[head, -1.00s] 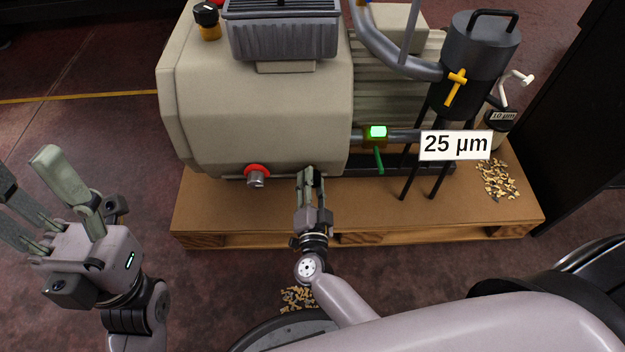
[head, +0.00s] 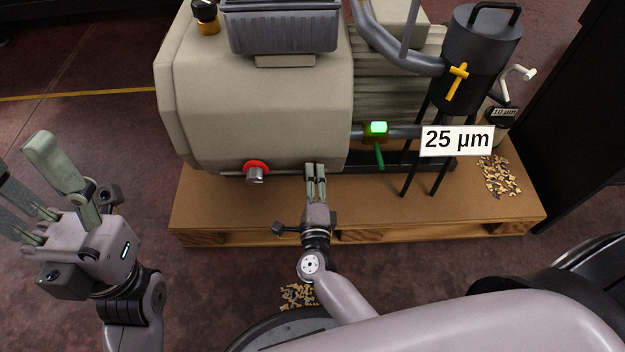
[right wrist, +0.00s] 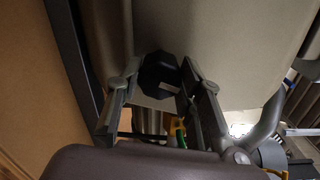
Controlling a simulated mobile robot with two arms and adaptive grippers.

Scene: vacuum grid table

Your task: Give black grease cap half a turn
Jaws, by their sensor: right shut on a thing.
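The black grease cap (right wrist: 158,76) is a dark, many-sided knob with a pale mark, between the fingers of my right gripper in the right wrist view. My right gripper (head: 315,167) is shut on it, low at the front of the beige pump housing (head: 265,105). In the head view the fingers and housing hide the cap. My left gripper (head: 22,165) is open and empty at the left, away from the pump.
A red-ringed metal fitting (head: 256,172) sits just left of my right gripper. A green-handled valve (head: 379,152) and a "25 µm" sign (head: 457,140) are to the right. The pump stands on a wooden pallet (head: 215,210); wood-coloured bits (head: 498,177) lie at its right.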

